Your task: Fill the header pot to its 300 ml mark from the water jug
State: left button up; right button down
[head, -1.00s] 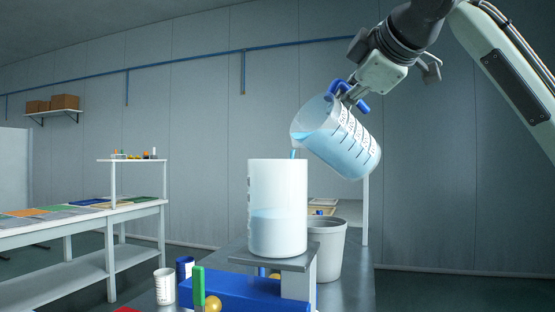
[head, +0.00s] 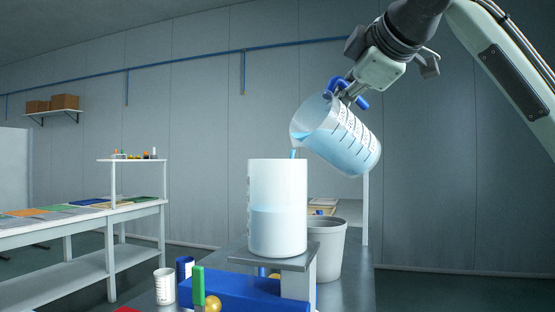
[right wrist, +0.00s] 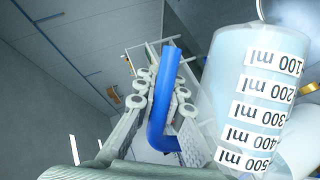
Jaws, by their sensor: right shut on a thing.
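The header pot (head: 278,185) is a tall whitish translucent cylinder on a grey raised plate, about half full of pale blue water. Its marks show only at its left edge and cannot be read. The water jug (head: 350,148) is tilted to the left above the pot's right rim, and a thin blue stream (head: 292,154) falls from its lip into the pot. My right gripper (head: 349,94) is shut on the jug's blue handle (right wrist: 160,100). The right wrist view shows the jug's labels (right wrist: 262,115), from 100 ml to 500 ml, upside down. My left gripper is not in view.
A grey bin (head: 330,250) stands behind the pot to the right. A blue block (head: 235,291), a green upright piece (head: 198,286), a yellow ball (head: 212,303) and a white cup (head: 164,286) are in front. A white bench (head: 80,218) stands at left.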

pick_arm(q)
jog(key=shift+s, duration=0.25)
pick_arm(e)
jog(key=shift+r, duration=0.15)
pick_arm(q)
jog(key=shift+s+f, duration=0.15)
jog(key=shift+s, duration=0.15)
pick_arm(e)
jog(key=shift+s+a, duration=0.1)
jog(key=shift+r, duration=0.1)
jog(key=shift+a+r, duration=0.1)
jog(key=shift+a, duration=0.05)
jog(key=shift+s+r, duration=0.1)
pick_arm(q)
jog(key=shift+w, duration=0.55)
pick_arm(e)
jog(key=shift+n, duration=0.3)
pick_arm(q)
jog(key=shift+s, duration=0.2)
pick_arm(e)
jog(key=shift+a, duration=0.1)
